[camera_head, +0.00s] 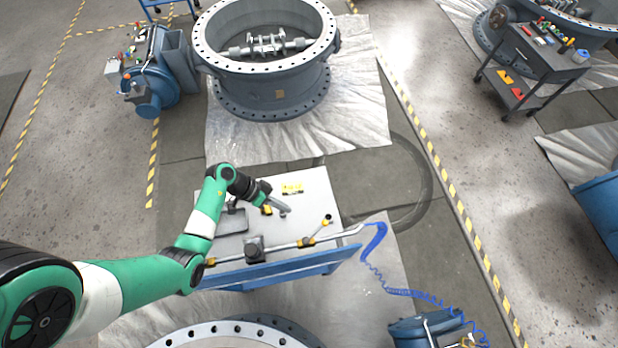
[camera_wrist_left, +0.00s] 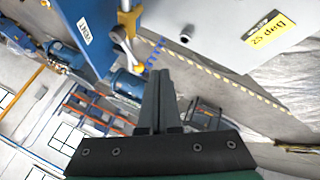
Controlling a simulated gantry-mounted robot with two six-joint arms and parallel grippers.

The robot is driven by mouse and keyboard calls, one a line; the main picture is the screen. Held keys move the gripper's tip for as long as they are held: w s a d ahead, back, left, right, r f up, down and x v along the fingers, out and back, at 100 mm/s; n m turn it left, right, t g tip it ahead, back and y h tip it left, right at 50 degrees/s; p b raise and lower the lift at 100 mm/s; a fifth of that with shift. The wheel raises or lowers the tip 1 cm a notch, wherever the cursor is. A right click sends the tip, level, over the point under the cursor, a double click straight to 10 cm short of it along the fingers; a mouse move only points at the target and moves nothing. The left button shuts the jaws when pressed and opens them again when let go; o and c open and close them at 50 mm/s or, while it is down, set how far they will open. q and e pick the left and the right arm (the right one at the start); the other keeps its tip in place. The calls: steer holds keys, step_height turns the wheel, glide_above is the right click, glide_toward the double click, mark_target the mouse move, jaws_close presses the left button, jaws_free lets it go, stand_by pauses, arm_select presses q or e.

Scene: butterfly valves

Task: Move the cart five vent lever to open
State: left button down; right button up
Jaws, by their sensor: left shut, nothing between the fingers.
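The cart top (camera_head: 318,190) is a pale panel with a blue front rail (camera_head: 285,272) and a pipe (camera_head: 285,246) along it. A small yellow-marked valve lever (camera_head: 322,228) stands at the pipe's right part; I cannot read its position. In the left wrist view, a yellow and silver lever (camera_wrist_left: 127,22) shows at the top, beside a white label (camera_wrist_left: 84,31) that appears to read VENT. My left gripper (camera_head: 285,211) is shut and empty over the panel, left of the lever and apart from it. Its closed fingers (camera_wrist_left: 158,76) point toward the lever's area. My right gripper is out of view.
A yellow tag (camera_head: 292,188) lies on the panel. A blue hose (camera_head: 374,240) hangs at the cart's right end and coils away. A large flanged valve body (camera_head: 268,75) stands behind the cart. Another flange (camera_head: 235,330) is in front.

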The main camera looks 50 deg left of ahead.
mark_target(316, 232)
arm_select(q)
steer(key=w+d+f+b, duration=0.1)
steer(key=w+d+f, duration=0.3)
steer(key=d, duration=0.3)
steer(key=shift+w+d+f, duration=0.15)
steer(key=shift+d+f, duration=0.25)
steer(key=shift+f, duration=0.4)
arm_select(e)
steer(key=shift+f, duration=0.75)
